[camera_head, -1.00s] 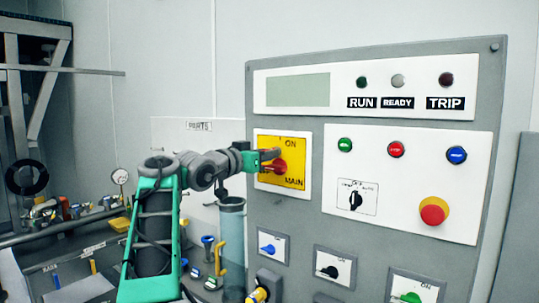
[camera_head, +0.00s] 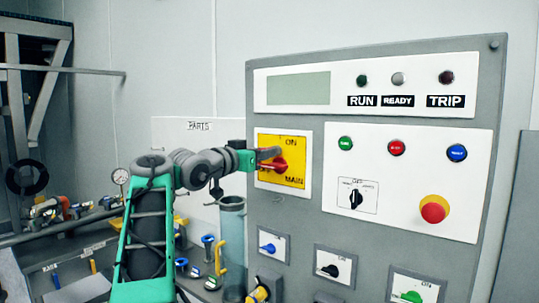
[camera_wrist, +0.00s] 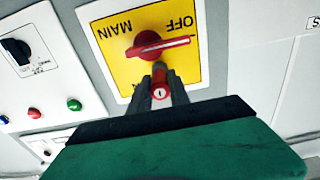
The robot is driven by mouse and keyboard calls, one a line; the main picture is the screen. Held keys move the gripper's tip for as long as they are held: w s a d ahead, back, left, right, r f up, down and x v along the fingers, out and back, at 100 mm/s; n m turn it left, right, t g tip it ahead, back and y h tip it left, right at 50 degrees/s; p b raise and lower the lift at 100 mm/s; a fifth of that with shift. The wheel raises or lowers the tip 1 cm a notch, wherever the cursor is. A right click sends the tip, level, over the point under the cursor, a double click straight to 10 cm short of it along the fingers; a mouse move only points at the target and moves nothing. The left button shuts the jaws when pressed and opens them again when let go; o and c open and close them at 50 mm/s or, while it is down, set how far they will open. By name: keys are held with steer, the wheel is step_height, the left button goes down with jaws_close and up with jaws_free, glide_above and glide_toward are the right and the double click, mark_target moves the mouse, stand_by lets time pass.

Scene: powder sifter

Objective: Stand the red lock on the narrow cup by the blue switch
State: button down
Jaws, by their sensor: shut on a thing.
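My gripper (camera_head: 270,154) is at the yellow main switch plate (camera_head: 296,147), in front of its left and middle part. In the wrist view my gripper (camera_wrist: 162,88) is shut on the red lock (camera_wrist: 160,91), whose keyhole face shows between the fingers. The lock is close to the red main switch handle (camera_wrist: 158,45); whether they touch I cannot tell. In the head view I cannot make out the lock apart from the red handle (camera_head: 281,166). The blue switch (camera_head: 267,248) is low on the panel. A tall, narrow, bluish see-through cup (camera_head: 232,225) stands left of it.
Small blue and yellow parts (camera_head: 207,241) stand left of the tall cup. A yellow-tipped fitting (camera_head: 258,294) is below the blue switch. A black switch (camera_head: 328,271) and a green switch (camera_head: 411,297) are to its right. A red stop button (camera_head: 433,210) sticks out at right.

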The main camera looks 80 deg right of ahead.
steer(key=shift+b+v, duration=0.75)
steer(key=shift+v, duration=1.45)
